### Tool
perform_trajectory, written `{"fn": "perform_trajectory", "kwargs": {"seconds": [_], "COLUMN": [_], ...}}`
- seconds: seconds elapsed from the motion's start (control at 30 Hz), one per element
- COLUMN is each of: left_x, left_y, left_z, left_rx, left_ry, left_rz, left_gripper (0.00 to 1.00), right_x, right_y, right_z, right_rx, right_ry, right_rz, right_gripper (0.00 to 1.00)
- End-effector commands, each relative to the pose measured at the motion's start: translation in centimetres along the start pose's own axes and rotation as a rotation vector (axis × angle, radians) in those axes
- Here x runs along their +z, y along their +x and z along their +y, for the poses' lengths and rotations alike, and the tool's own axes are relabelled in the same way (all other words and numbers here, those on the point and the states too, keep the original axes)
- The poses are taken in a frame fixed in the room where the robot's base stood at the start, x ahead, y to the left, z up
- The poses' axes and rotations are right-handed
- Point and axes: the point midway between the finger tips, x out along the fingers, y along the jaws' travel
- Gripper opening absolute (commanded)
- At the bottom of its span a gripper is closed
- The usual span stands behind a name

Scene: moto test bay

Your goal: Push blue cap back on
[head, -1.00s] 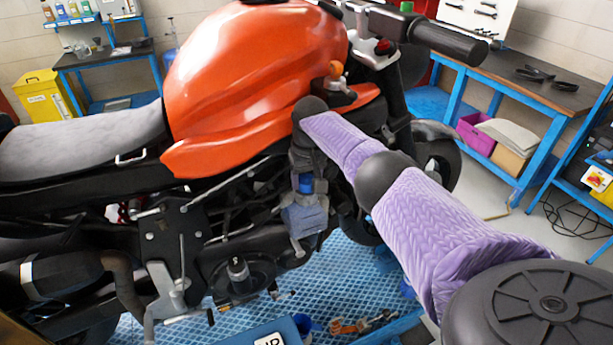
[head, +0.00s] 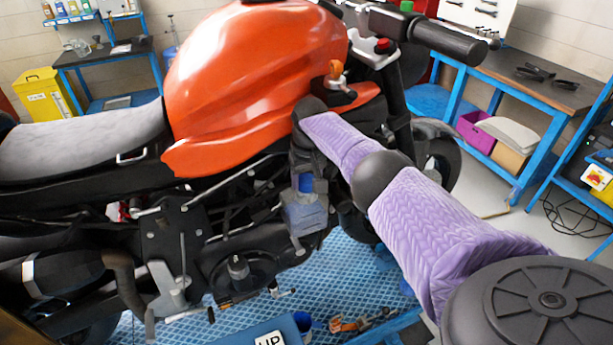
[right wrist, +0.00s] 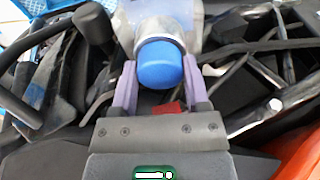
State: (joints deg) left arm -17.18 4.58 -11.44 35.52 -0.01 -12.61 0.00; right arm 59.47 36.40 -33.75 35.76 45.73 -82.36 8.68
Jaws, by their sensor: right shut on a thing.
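The blue cap (head: 306,183) sits on the pale neck of a grey-blue translucent container (head: 305,214) beside the motorcycle's frame, below the orange tank. In the right wrist view, the cap (right wrist: 162,64) lies between the two purple fingers of my right gripper (right wrist: 160,85), on a metallic-looking collar (right wrist: 160,28). My right gripper (head: 306,188) reaches down from above and is shut on the cap. How firmly the cap is seated on the neck cannot be told. My left gripper is not in view.
A blue grid mat (head: 345,275) lies below, with a blue tray (head: 385,330) and tools. Workbenches stand behind.

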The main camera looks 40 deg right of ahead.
Motion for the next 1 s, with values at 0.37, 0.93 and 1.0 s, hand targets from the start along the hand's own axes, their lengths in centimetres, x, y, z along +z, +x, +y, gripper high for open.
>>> {"fn": "perform_trajectory", "kwargs": {"seconds": [0.37, 0.93, 1.0], "left_x": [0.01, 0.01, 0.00], "left_y": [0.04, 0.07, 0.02], "left_z": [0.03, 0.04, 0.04], "left_rx": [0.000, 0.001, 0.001], "left_ry": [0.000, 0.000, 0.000], "left_rz": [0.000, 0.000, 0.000], "left_gripper": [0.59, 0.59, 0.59], "right_x": [0.02, 0.03, 0.02], "right_y": [0.12, 0.17, 0.12], "right_z": [0.00, 0.00, 0.00], "right_rx": [0.000, 0.000, 0.000], "right_ry": [0.000, 0.000, 0.000], "right_rz": [0.000, 0.000, 0.000], "right_gripper": [0.00, 1.00, 1.00]}}
